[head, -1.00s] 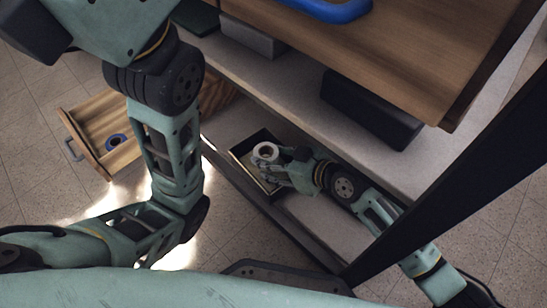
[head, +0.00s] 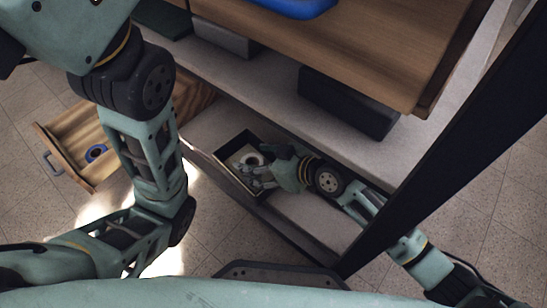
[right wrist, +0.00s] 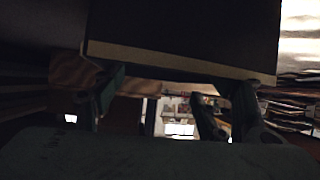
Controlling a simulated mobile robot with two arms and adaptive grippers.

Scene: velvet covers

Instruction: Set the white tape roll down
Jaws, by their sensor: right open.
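The white tape roll (head: 254,159) is in the shallow dark tray (head: 231,176) on the lower shelf in the head view. It appears to rest on the tray's light floor, with its hole facing up. My right gripper (head: 265,168) is open at the roll's right side, with its fingers low over the tray. The gripper hides part of the roll, and I cannot tell whether the fingers touch it. In the right wrist view the open fingers (right wrist: 163,105) show, but the roll does not. My left gripper is out of view.
A dark box (head: 347,101) and a grey box (head: 226,40) stand on the shelf (head: 270,98) above. A dark post (head: 450,130) crosses in front at the right.

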